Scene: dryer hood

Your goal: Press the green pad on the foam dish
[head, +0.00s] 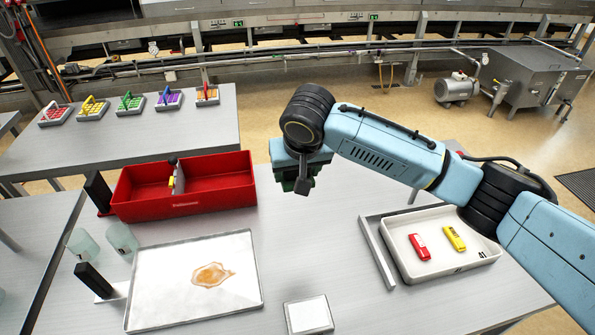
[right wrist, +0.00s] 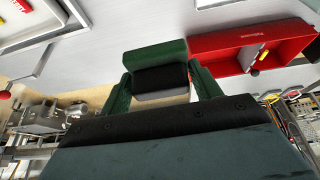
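My right gripper (head: 302,180) hangs over the middle of the near table, just right of the red bin. In the right wrist view its fingers (right wrist: 165,85) stand either side of a block with a green pad (right wrist: 155,52), a black band and a grey part; they appear shut on it. The block is above the table, clear of any dish. A small white square dish (head: 308,315) lies at the table's front edge; it may be the foam dish, but I cannot tell. My left gripper is not in view.
The red bin (head: 215,203) has a divider and a small yellow item. A white tray with a brown stain (head: 150,300) lies in front. A white tray (head: 400,225) at right holds a red and a yellow item. Several coloured pieces stand on the back table (head: 60,150).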

